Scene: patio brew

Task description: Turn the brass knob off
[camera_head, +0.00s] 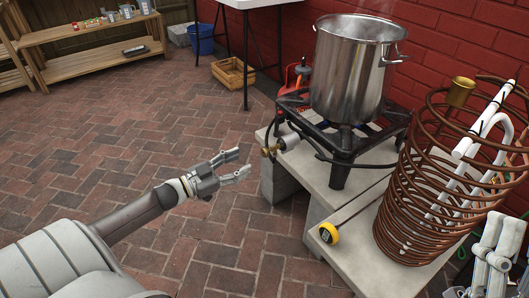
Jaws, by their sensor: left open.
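The brass knob (266,152) is on the valve at the left front of the black burner stand (341,171). A faint blue glow shows under the steel pot (347,75) on the stand. My left gripper (246,162) is open and empty, its fingers pointing right towards the knob. In the picture it is just left of the knob, with a small gap.
A copper coil (389,232) with white pipes and a yellow tape measure (328,233) are on the pale slab (352,262). An orange-red tank (296,76) is behind the burner. A wooden crate (233,75) is beneath a white table. The brick floor at left is clear.

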